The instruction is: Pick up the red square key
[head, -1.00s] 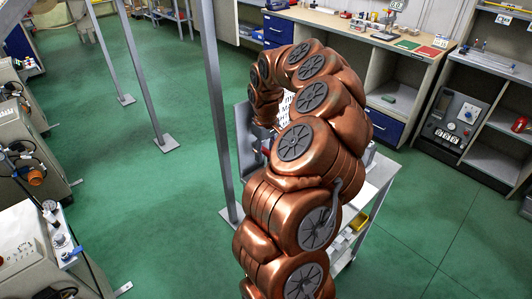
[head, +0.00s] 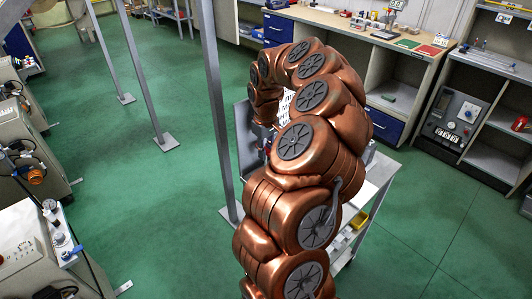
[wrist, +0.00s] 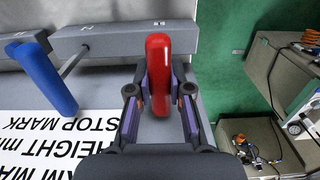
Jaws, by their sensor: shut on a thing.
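The red key (wrist: 158,62) shows in the wrist view as a long, rounded red piece standing up between my fingers. Its square end cannot be made out. My gripper (wrist: 159,96) is shut on it, with one dark and purple finger on each side. The key overlaps a grey bar in the picture; I cannot tell whether they touch. In the head view my copper-coloured arm hides the gripper and the key.
A blue handle (wrist: 45,77) on a thin rod stands left of my gripper. A grey bar (wrist: 110,45) runs behind. A white panel with black lettering (wrist: 50,135) lies below. In the head view, a workbench (head: 350,28) stands at the back; green floor is open at left.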

